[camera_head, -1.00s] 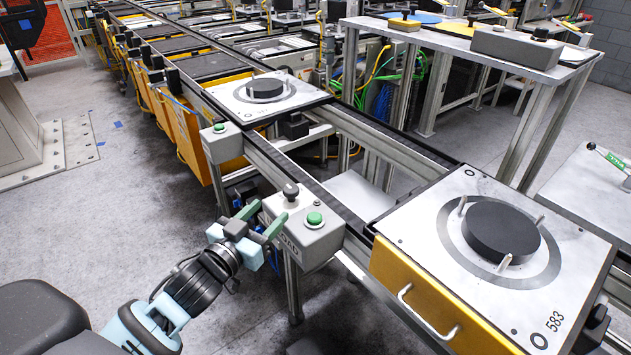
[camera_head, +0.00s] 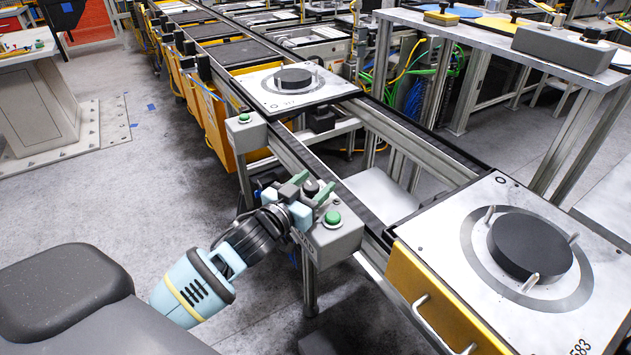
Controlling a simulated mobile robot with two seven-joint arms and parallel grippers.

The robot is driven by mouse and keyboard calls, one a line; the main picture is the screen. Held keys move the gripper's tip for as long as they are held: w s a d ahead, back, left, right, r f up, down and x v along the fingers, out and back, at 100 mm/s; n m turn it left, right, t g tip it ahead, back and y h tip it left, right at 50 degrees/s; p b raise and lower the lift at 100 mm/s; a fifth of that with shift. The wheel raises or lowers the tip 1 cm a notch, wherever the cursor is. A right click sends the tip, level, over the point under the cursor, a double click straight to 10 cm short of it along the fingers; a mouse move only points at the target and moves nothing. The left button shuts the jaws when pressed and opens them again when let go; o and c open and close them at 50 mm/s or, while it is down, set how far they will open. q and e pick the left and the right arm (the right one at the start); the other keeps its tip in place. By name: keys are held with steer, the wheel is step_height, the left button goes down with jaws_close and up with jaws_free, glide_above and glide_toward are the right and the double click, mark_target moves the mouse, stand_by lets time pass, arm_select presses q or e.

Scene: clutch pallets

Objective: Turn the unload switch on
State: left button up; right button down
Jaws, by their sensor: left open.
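The unload switch box is a grey box (camera_head: 340,240) on the near side of the conveyor rail, with lettering on its front partly covered by my gripper. On its top are a green button (camera_head: 332,218) and a dark knob switch (camera_head: 312,187). My left gripper (camera_head: 311,188) is open, its green-tipped fingers around or just beside the knob. I cannot tell whether they touch it, and the knob's setting is hard to see. My right gripper is not in view.
A pallet numbered 583 (camera_head: 465,235) with a black disc (camera_head: 530,246) stands at the right. Another pallet (camera_head: 268,97) sits farther back on the conveyor. A smaller box with a green button (camera_head: 245,119) is on the rail. A grey table (camera_head: 470,35) stands behind.

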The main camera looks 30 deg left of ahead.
arm_select(q)
steer(key=shift+w+d, duration=0.1)
steer(key=shift+w, duration=0.55)
steer(key=c, duration=0.9)
steer(key=shift+c, duration=0.2)
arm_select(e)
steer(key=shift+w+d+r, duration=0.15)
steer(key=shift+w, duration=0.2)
